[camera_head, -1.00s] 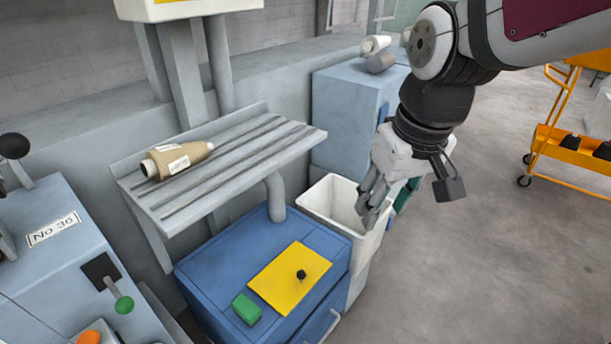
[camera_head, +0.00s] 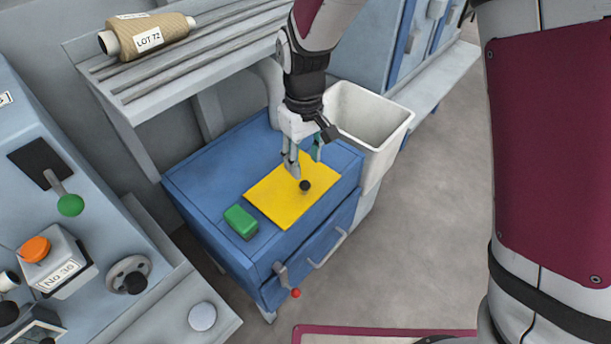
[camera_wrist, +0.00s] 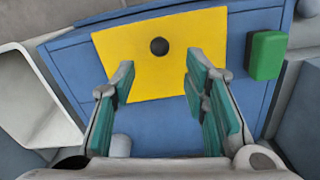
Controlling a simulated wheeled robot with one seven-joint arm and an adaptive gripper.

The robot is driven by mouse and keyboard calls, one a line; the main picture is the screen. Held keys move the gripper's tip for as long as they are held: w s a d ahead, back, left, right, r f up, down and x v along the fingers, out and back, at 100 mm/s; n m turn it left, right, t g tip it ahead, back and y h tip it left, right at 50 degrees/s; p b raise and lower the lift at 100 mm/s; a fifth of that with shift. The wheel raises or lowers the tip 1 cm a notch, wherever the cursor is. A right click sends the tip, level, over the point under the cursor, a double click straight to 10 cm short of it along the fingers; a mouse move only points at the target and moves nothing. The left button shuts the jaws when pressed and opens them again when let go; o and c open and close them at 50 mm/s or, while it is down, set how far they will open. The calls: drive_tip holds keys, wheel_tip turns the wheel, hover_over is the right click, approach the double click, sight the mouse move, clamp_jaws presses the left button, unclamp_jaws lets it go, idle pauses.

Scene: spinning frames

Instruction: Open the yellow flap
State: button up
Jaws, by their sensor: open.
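The yellow flap (camera_head: 276,201) lies flat on top of the blue cabinet (camera_head: 213,172) and has a small black knob (camera_head: 305,186) near its front right edge. My gripper (camera_head: 302,166) is above the flap's back part, fingers pointing down, behind the knob. In the wrist view my gripper (camera_wrist: 160,85) is open and empty. The flap (camera_wrist: 128,72) shows between and beyond the fingertips. The knob (camera_wrist: 159,46) is centred beyond the fingertips, apart from them.
A green block (camera_head: 241,221) sits on the cabinet left of the flap. A white bin (camera_head: 378,120) stands right of the cabinet. A slatted shelf (camera_head: 137,82) with a yarn cone (camera_head: 160,33) is above, behind. A handle and red-tipped lever are on the cabinet's front.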

sight(305, 182)
wheel_tip(305, 182, down, 10)
drive_tip(key=shift+r+b, duration=0.25)
drive_tip(key=shift+b, duration=0.95)
clamp_jaws()
